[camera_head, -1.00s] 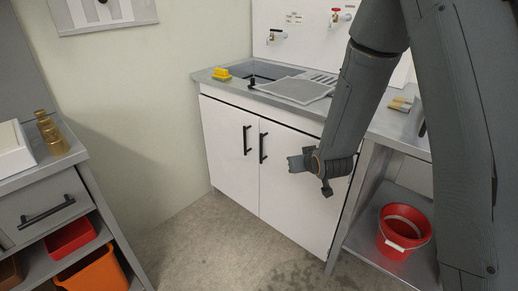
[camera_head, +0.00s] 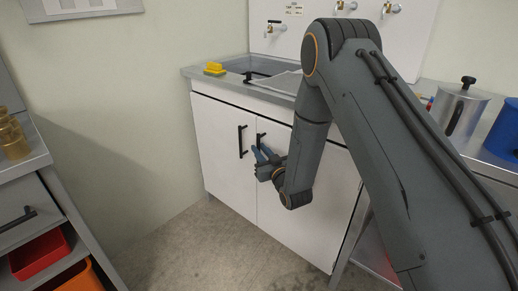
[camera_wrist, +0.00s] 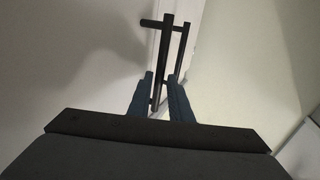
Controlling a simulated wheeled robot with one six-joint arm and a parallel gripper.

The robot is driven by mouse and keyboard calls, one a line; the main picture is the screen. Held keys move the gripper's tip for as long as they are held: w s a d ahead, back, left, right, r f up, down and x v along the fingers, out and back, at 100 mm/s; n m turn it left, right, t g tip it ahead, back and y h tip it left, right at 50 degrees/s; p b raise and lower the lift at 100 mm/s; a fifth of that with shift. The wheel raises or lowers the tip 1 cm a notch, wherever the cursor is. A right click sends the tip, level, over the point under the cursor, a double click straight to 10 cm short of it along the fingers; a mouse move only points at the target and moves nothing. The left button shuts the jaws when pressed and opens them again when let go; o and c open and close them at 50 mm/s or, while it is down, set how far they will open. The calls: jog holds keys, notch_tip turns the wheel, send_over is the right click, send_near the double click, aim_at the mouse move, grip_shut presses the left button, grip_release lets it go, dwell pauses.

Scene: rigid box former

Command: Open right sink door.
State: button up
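The right sink door (camera_head: 295,228) is a white cabinet panel and looks closed. Its black bar handle (camera_head: 261,139) stands upright near the door's left edge, with its lower part hidden by my gripper. My gripper (camera_head: 260,156) is at the lower end of this handle, its blue fingers apart. In the wrist view, a dark bar (camera_wrist: 164,55) runs down between the two open fingers (camera_wrist: 159,95), with no clear grip on it. A second dark bar (camera_wrist: 182,48) shows just to its right.
The left sink door (camera_head: 222,150) is closed, with its own black handle (camera_head: 242,141) close by. Above is the sink counter (camera_head: 238,92) with a yellow object (camera_head: 214,69). A drawer unit (camera_head: 40,205) stands at left. Floor before the doors is clear.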

jog(key=shift+x, duration=1.05)
jog(key=shift+d, duration=0.1)
grip_shut()
